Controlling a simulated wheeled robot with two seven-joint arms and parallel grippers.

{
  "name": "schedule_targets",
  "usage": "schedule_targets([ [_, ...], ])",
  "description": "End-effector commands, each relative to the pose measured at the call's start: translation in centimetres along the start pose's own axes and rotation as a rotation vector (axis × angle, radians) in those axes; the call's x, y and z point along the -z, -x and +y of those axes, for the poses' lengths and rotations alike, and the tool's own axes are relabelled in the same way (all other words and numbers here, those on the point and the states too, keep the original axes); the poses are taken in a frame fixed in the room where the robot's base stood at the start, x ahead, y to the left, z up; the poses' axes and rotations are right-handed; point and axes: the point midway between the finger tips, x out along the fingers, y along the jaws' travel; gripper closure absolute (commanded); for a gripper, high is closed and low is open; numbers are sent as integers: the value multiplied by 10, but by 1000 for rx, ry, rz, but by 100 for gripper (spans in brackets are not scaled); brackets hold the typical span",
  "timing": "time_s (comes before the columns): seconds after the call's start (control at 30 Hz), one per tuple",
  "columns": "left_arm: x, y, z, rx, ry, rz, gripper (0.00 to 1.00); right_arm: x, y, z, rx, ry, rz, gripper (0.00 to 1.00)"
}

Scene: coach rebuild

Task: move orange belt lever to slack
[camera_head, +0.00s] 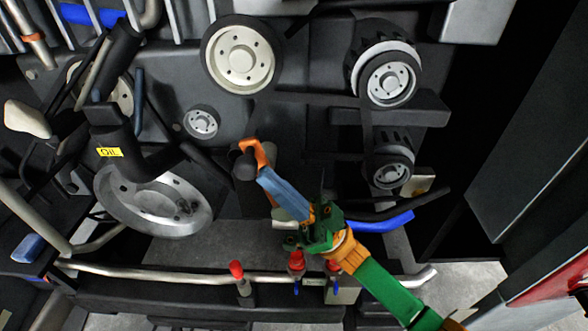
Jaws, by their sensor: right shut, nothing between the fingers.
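The orange belt lever (259,152) is a short bent orange piece on a dark round hub (245,165), in the middle of the head view. My right gripper (266,175) reaches up and left from the lower right, on a green and orange arm. Its blue fingers are shut with nothing between them. Their tips are right at the lower end of the lever; I cannot tell whether they touch it. The lower part of the hub area is partly hidden by the fingers. My left gripper is not in view.
Pale pulleys (240,58) (389,82) sit above and right of the lever, and a large wheel (155,205) at lower left. A black filler with a yellow OIL label (109,152) stands left.

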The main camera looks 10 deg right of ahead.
Motion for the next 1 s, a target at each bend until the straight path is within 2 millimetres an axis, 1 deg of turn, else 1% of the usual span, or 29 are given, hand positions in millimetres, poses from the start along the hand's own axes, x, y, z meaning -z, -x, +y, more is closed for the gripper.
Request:
schedule_targets([
  [0.03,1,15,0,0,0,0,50,1,-10,0,4,4,-47,100],
  [0.3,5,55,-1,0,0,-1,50,-25,-22,-3,20,20,-301,100],
  [0.5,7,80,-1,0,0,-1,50,-46,-25,-4,31,30,-473,100],
  [0.63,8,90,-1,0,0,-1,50,-59,-24,-5,37,37,-569,100],
  [0.8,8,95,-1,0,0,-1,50,-72,-21,-6,42,43,-660,100],
  [1.0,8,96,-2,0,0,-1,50,-82,-19,-6,40,40,-654,100],
])
